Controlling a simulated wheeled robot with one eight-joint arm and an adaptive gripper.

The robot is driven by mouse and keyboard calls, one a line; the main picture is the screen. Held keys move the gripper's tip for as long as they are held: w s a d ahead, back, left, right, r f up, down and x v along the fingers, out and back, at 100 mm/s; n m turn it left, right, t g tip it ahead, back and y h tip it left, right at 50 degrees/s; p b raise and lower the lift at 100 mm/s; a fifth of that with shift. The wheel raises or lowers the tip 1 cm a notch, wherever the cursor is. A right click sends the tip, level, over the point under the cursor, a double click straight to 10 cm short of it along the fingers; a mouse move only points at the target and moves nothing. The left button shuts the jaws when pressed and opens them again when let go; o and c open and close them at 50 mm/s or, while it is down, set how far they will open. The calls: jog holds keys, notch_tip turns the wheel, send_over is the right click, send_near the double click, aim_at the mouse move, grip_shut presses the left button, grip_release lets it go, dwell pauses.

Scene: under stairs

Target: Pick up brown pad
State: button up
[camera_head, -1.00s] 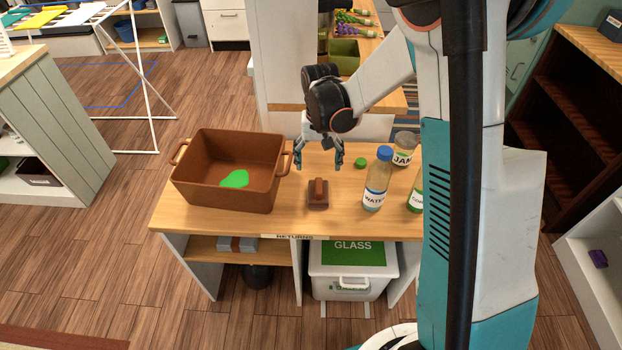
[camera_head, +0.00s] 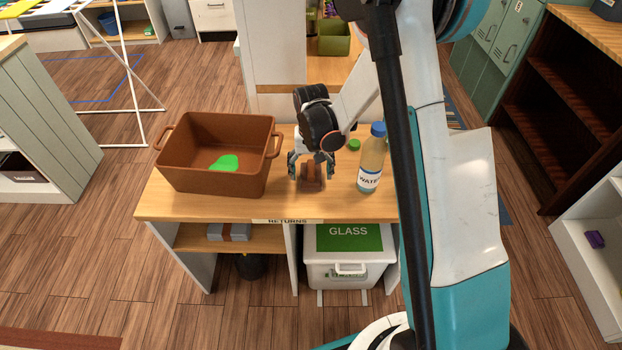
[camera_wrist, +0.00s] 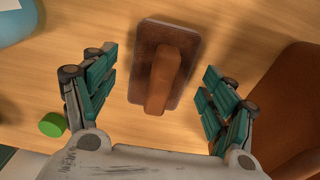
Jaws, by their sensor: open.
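The brown pad (camera_head: 311,184) lies on the wooden counter, right of the brown bin. It is a flat dark brown block with a lighter brown raised handle on top. In the wrist view the pad (camera_wrist: 184,52) is at the upper middle, its handle (camera_wrist: 162,82) pointing down the picture between the fingers. My gripper (camera_head: 311,168) is just above the pad, pointing down. In the wrist view my gripper (camera_wrist: 160,105) is open, with one teal finger on each side of the handle and a gap on both sides. The fingers partly hide the pad in the head view.
A brown two-handled bin (camera_head: 178,163) with a green patch inside stands close on the left. A water bottle (camera_head: 371,160) stands close on the right. A small green cap (camera_head: 354,144) lies behind. A counter edge (camera_head: 250,213) is in front.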

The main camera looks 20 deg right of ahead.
aim_at(311, 167)
jog(key=shift+f, duration=0.65)
jog(key=shift+r, duration=0.1)
jog(key=shift+c, duration=0.6)
jog(key=c, duration=1)
jog(key=shift+c, duration=0.2)
jog(key=shift+r, duration=0.1)
notch_tip(311, 167, up, 20)
jog(key=p, duration=0.6)
jog(key=shift+p, duration=0.35)
